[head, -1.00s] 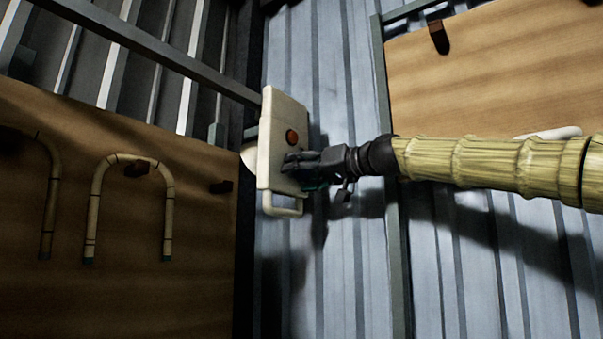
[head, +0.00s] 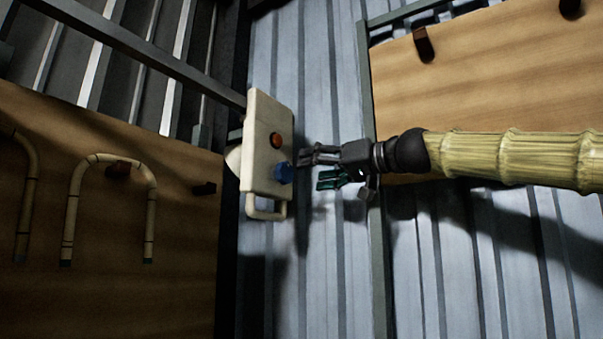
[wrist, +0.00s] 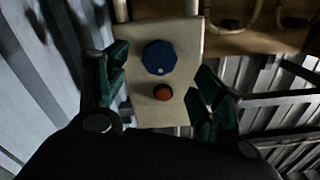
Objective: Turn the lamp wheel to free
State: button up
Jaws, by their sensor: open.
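A cream panel (head: 258,158) stands near the corner in the head view, with a bar handle at its bottom. It carries a blue knob-like wheel (head: 284,172) and an orange-red round part (head: 276,140) above it. In the wrist view the blue wheel (wrist: 159,57) has several flat sides and a small pale dot near its edge; the red part (wrist: 163,92) shows beside it. My gripper (head: 312,170) is open and empty, just to the right of the blue wheel. In the wrist view its fingers (wrist: 160,90) stand apart on either side of the panel, clear of the wheel.
A wooden board (head: 110,250) at left holds bent rattan canes (head: 108,157) on dark pegs. Another wooden board (head: 490,90) with pegs is at upper right. Corrugated metal wall (head: 330,260) lies behind the panel. A metal post (head: 376,240) stands behind my arm.

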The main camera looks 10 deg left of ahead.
jog(key=shift+v, duration=1.55)
